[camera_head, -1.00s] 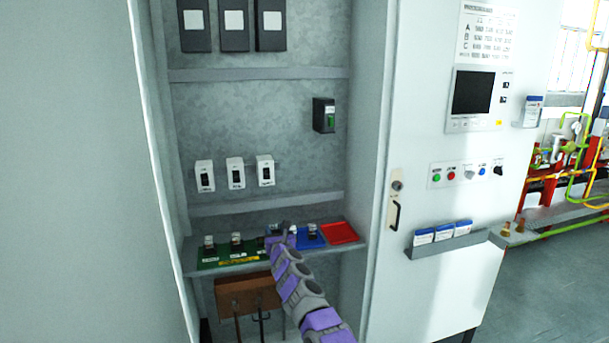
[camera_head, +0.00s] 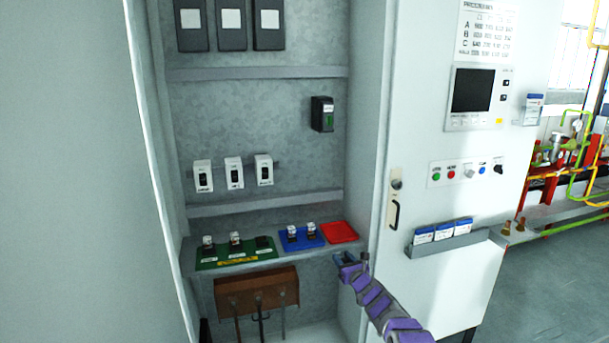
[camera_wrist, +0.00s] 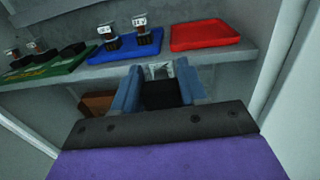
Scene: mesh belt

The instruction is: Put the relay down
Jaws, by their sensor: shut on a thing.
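My gripper (camera_head: 354,260) is in front of the shelf edge, below the red tray (camera_head: 341,231). In the wrist view its fingers (camera_wrist: 160,85) are shut on a relay (camera_wrist: 160,71), a small block with a pale top. Its lower part is hidden between the fingers. The red tray is empty, up and right of the gripper in the wrist view (camera_wrist: 205,35). The blue tray (camera_head: 289,246) carries two relays (camera_head: 292,231) (camera_head: 311,228). The green board (camera_head: 207,263) carries two upright relays (camera_head: 208,243) (camera_head: 235,240) and a dark, empty socket (camera_head: 263,242) at its right.
The trays stand on a grey shelf (camera_head: 350,246) inside an open cabinet. A brown box (camera_head: 257,291) hangs beneath it. The white cabinet door (camera_head: 440,210) is to the right, with a card rack (camera_head: 440,240). White switches (camera_head: 234,173) are on the back panel above.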

